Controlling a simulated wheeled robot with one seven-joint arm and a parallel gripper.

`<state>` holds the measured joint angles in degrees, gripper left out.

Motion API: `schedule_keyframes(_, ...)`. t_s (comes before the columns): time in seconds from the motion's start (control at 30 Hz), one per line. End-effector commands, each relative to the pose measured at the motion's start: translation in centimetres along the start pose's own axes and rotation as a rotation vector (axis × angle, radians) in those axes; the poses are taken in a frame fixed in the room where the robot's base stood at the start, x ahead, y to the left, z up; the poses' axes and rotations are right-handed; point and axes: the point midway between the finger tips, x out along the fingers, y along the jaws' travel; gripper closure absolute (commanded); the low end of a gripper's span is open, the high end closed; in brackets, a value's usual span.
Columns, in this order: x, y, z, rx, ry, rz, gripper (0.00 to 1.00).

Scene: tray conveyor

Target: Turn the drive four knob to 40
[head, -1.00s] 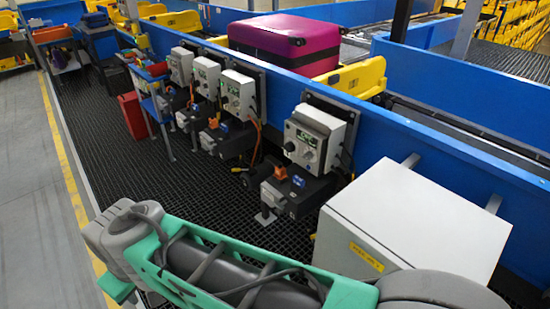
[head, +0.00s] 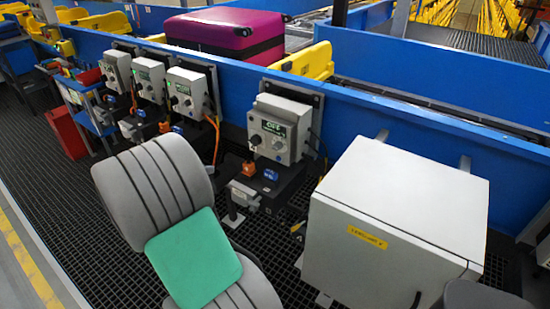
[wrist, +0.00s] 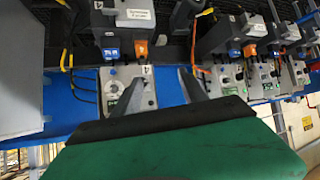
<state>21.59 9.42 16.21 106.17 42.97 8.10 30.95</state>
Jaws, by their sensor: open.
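The drive four box (head: 283,124) is the nearest grey control box on the blue rail in the head view. It has a small green display (head: 274,127) whose reading I cannot make out, and dark knobs (head: 256,139) below it. In the wrist view the box (wrist: 117,75) appears upside down, with a "4" label (wrist: 147,70); a pale round dial (wrist: 113,87) shows on its face. My gripper (wrist: 160,76) is open and empty, its two fingers spread in front of the box, one overlapping its face. The fingers do not show in the head view.
Several similar boxes (head: 186,92) line the rail to the left. A white cabinet (head: 400,205) stands close on the right. Motors with orange and blue connectors (head: 270,174) sit below the boxes. A magenta suitcase (head: 225,32) lies on the conveyor behind.

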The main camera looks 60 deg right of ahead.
Motion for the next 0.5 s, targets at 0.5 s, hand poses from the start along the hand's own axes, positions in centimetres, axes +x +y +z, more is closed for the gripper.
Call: schedule_keyframes(0.5, 17.8, 16.2, -4.2, 0.171, 0.617, 0.374, 0.5)
